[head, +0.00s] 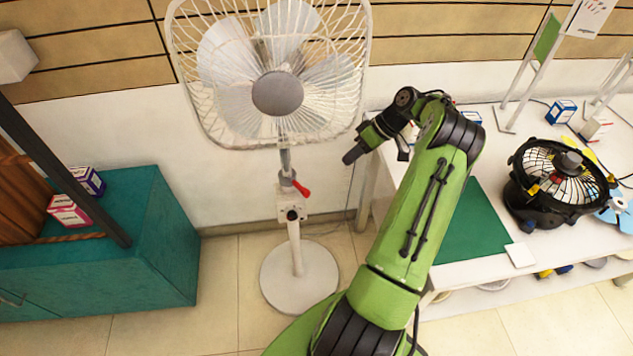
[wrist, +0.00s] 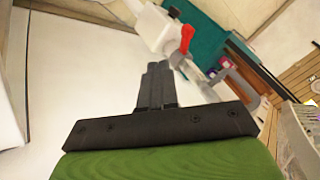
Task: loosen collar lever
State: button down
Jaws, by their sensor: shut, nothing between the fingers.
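A white pedestal fan stands on the tiled floor against the wall, its caged head (head: 278,95) facing me. On its column sits a white collar (head: 291,204) with a red lever (head: 301,188) pointing down to the right. In the wrist view the red lever (wrist: 187,38) shows beside the white collar (wrist: 153,28), beyond the fingertips. My gripper (head: 350,157) is to the right of the fan column, above the lever's height in the head picture. In the wrist view its fingers (wrist: 157,75) are together and empty, apart from the lever.
A white workbench (head: 520,265) on the right holds a black fan (head: 560,180), a green mat (head: 470,228) and small boxes. A teal cabinet (head: 165,245) with two small boxes stands on the left. Floor around the fan's round base (head: 300,283) is clear.

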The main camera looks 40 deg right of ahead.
aim_at(301, 189)
jog(key=w+a+f+b, duration=0.3)
jog(key=a+f+b, duration=0.1)
jog(key=a+f, duration=0.4)
jog(key=shift+w+a, duration=0.35)
jog(key=shift+a, duration=0.05)
jog(key=shift+w+d+p, duration=0.1)
jog(key=shift+d+p, duration=0.05)
jog(key=shift+p, duration=0.15)
dwell(0.7)
